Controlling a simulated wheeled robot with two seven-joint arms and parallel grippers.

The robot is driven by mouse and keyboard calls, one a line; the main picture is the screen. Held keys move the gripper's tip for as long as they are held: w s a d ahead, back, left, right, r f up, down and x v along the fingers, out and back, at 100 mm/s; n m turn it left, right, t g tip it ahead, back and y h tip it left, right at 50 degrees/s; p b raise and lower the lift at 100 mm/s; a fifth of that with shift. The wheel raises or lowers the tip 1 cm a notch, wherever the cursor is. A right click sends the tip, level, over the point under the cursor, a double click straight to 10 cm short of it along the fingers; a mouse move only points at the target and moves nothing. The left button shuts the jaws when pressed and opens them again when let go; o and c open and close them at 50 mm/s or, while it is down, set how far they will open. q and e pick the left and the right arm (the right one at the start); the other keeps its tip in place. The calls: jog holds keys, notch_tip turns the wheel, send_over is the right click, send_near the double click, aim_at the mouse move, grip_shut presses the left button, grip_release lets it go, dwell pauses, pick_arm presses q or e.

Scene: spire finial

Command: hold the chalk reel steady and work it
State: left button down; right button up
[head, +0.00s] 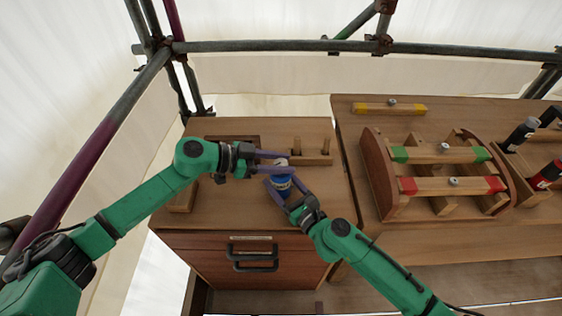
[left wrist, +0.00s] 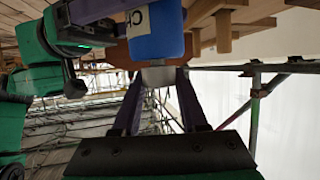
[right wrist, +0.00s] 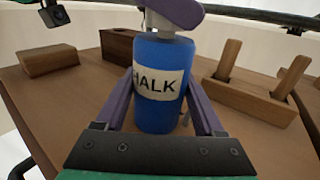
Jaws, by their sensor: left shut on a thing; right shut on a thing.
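The chalk reel (head: 282,182) is a blue cylinder with a white label and a pale grey top. It is upright above the left bench top; I cannot tell whether its base touches the wood. My right gripper (head: 284,187) is shut on its blue body, with the fingers on either side of the label in the right wrist view (right wrist: 160,85). My left gripper (head: 281,161) is shut on the grey top. In the left wrist view the grey top (left wrist: 158,76) sits between the fingertips below the blue body (left wrist: 157,32).
Behind the reel is a wooden block with upright pegs (head: 312,155). A drawer with a black handle (head: 255,255) is below. At right are a wooden rack with green and red-ended bars (head: 450,170), a yellow bar (head: 390,109) and dark cylinders (head: 521,134). Scaffold tubes (head: 280,46) run behind.

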pick_arm(q)
jog(key=shift+m, duration=0.3)
jog(key=shift+f+m+g, duration=0.1)
jog(key=shift+m+g, duration=2.6)
jog(key=shift+g, duration=0.6)
jog(key=shift+c, duration=2.2)
grip_release()
jog(key=shift+a, duration=0.1)
jog(key=v, duration=1.2)
jog(key=shift+w, duration=0.2)
